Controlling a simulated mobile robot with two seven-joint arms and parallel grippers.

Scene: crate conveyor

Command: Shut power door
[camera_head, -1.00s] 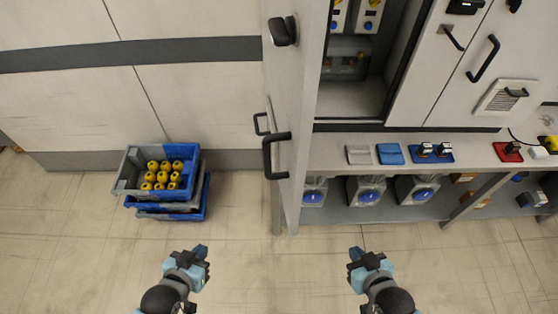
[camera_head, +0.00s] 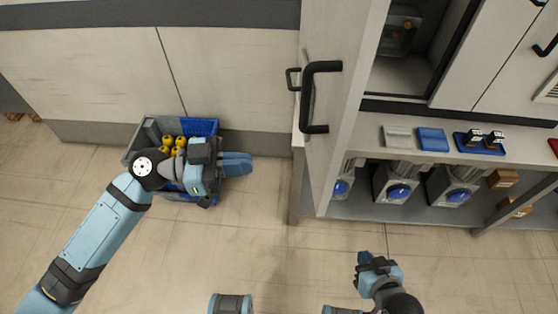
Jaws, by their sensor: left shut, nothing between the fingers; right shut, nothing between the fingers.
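The power door (camera_head: 335,110) stands open, swung out from the cabinet toward me. It carries a black handle (camera_head: 308,97) on its left face. Behind it the cabinet's inside (camera_head: 405,60) is partly visible. My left gripper (camera_head: 248,164) is shut and empty, raised in front of the crates, left of the door and apart from it, its fingers pointing right. My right gripper (camera_head: 362,258) is shut and empty, low in the picture, below the shelf and to the right of the door's bottom edge.
Stacked blue and grey crates (camera_head: 202,127) with yellow items stand on the floor behind my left arm. A shelf (camera_head: 375,209) with several grey units with blue discs runs to the right. Blue and grey trays (camera_head: 432,140) lie above it. Open floor (camera_head: 275,260) lies between my arms.

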